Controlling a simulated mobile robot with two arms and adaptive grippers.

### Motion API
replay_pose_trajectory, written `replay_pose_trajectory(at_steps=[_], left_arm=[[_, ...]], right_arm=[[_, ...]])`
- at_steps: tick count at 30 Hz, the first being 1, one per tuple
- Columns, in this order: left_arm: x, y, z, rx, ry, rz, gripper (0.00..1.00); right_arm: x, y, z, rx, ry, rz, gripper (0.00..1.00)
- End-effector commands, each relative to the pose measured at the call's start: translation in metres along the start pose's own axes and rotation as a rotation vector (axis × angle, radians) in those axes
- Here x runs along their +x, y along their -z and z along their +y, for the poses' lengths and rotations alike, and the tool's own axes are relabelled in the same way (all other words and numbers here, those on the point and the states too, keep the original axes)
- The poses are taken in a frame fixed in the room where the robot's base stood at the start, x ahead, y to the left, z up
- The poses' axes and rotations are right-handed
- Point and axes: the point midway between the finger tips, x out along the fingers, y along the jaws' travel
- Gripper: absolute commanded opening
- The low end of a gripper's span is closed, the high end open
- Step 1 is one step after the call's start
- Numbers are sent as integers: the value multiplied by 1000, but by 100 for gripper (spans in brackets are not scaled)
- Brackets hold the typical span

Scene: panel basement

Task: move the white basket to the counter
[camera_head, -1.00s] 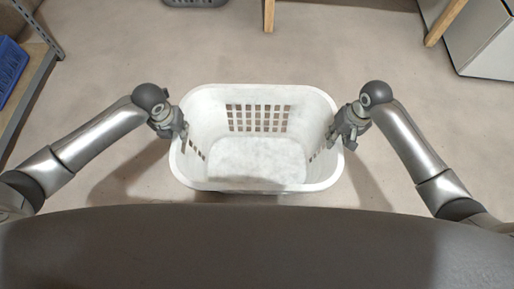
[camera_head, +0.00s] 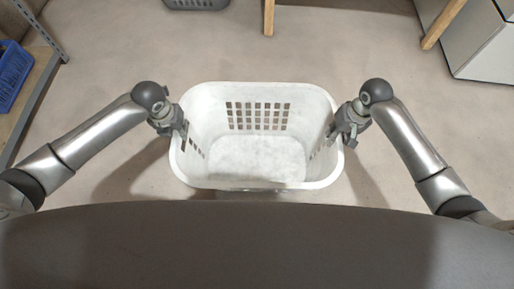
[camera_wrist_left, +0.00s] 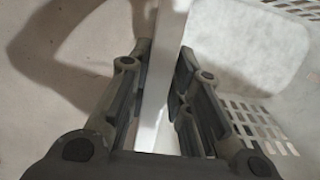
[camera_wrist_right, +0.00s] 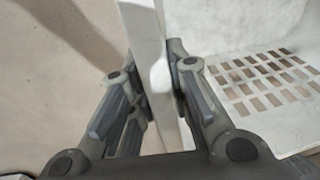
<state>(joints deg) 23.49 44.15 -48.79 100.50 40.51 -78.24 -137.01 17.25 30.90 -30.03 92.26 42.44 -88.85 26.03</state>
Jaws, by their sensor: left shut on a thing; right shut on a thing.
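The white basket (camera_head: 258,186) is empty and upright between my two arms in the head view, in front of my body. My left gripper (camera_head: 181,128) is shut on its left rim. In the left wrist view the rim (camera_wrist_left: 160,95) runs between the fingers (camera_wrist_left: 158,85). My right gripper (camera_head: 337,132) is shut on the right rim. In the right wrist view the rim (camera_wrist_right: 150,60) passes between the fingers (camera_wrist_right: 150,85). The basket casts shadows on the floor and appears held above it. I cannot make out the counter for sure.
A shelf with a blue crate (camera_head: 14,72) stands at the left. A grey basket (camera_head: 197,3) lies at the top edge. Wooden legs (camera_head: 268,17) and (camera_head: 441,24) stand at the top. A white cabinet (camera_head: 482,50) is at the top right. The floor (camera_head: 330,50) between is clear.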

Motion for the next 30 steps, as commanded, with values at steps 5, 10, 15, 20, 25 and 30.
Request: replay_pose_trajectory(at_steps=[5,10,15,20,25,30], left_arm=[[-13,-2,0,-1,0,-2,0],[-13,-3,0,-1,0,-2,0],[-13,-3,0,-1,0,-2,0],[-13,-3,0,-1,0,-2,0],[-16,-3,0,-1,0,-2,0],[-15,-3,0,-1,0,-2,0]], right_arm=[[-12,0,-2,1,-1,1,0],[-13,0,-2,1,-1,1,0],[-12,0,-2,2,-1,1,0],[-12,0,-2,2,-1,1,0],[-16,0,-2,2,-1,1,0],[-15,0,-2,2,-1,1,0]])
